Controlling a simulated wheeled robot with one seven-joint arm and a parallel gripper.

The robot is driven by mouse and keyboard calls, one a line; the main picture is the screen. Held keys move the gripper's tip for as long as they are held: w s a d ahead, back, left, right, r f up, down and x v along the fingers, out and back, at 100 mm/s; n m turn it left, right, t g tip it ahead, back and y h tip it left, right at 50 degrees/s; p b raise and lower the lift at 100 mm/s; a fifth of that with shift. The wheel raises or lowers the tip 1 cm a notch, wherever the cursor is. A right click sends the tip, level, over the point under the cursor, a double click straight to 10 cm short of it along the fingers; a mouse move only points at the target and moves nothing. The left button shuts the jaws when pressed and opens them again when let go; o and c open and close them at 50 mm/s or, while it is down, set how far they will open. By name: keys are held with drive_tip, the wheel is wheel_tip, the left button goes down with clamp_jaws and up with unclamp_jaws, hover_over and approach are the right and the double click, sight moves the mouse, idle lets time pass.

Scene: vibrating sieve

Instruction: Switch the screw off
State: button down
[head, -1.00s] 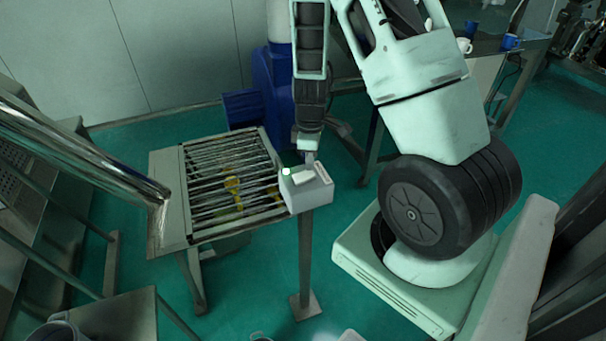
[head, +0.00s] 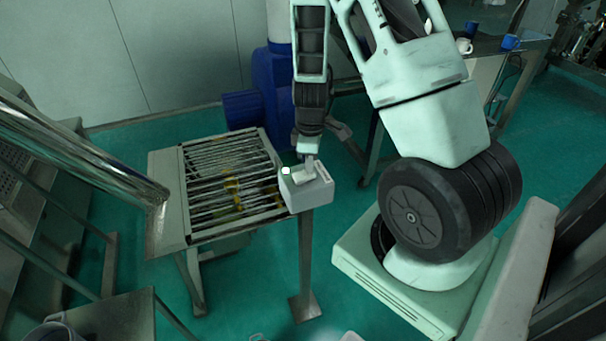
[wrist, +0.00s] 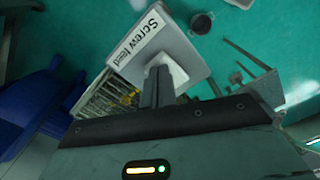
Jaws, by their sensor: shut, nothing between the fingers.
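The screw's switch box (head: 308,195) is a pale grey box on a post at the right corner of the sieve. It has a white rocker switch (head: 300,178) on top and a small whitish lamp (head: 286,170) at its left corner. In the wrist view the box (wrist: 190,50) bears a label (wrist: 139,40) reading "Screw feed". My gripper (head: 310,163) is shut and empty, pointing down at the rocker. In the wrist view its fingertips (wrist: 160,74) are at the white rocker (wrist: 174,68) and partly hide it. They look in contact with it.
The sieve (head: 170,200) with metal bars and yellow pieces lies left of the box. A shiny metal tube (head: 80,145) slants in from the left. A blue machine (head: 270,95) stands behind. A table with mugs (head: 509,42) is at the back right.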

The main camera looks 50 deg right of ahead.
drive_tip(key=shift+f, duration=0.35)
drive_tip(key=shift+r, duration=0.1)
drive_tip(key=shift+r+p, duration=2.5)
drive_tip(key=shift+r, duration=1)
drive_tip(key=s+a+r+y+b, duration=0.1)
drive_tip(key=a+r+b, duration=0.2)
drive_tip(key=a, duration=0.9)
drive_tip(key=s+a+r+y+b, duration=0.1)
drive_tip(key=s+a+r+b, duration=0.15)
drive_tip(key=a, duration=0.95)
drive_tip(key=s+a+r+n+h+b, duration=0.1)
drive_tip(key=s+a+r+b, duration=0.1)
drive_tip(key=s+a, duration=0.7)
drive_tip(key=s+b, duration=0.1)
drive_tip(key=s, duration=0.3)
drive_tip(key=shift+s+a+r+b, duration=0.15)
drive_tip(key=shift+s+r+b, duration=0.05)
drive_tip(key=shift+r+b, duration=0.15)
